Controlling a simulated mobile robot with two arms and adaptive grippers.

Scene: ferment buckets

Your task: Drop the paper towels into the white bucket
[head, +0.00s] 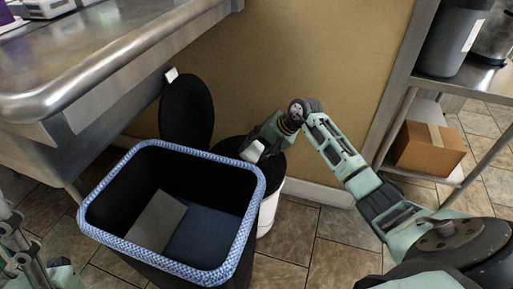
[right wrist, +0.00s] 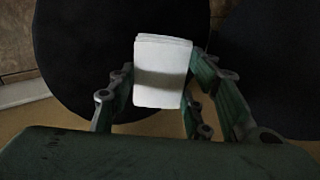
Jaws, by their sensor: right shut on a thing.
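The white bucket (head: 270,212) stands on the floor behind the black bin, its wall partly hidden. Its top shows as a dark round area; I cannot tell whether that is a lid or the opening. My right gripper (head: 258,144) is over this dark top, shut on the paper towels (head: 252,152), a small white stack. In the right wrist view the paper towels (right wrist: 162,72) sit between the fingers, in front of a large black disc. My left gripper (head: 22,255) shows partly at the lower left edge; its jaw state is unclear.
A black bin (head: 260,205) with a blue-and-white rim stands in front. An upright black lid (head: 187,108) is behind it. A steel counter (head: 110,75) overhangs the left. A shelf at right holds a cardboard box (head: 428,148). Tiled floor right of the bucket is clear.

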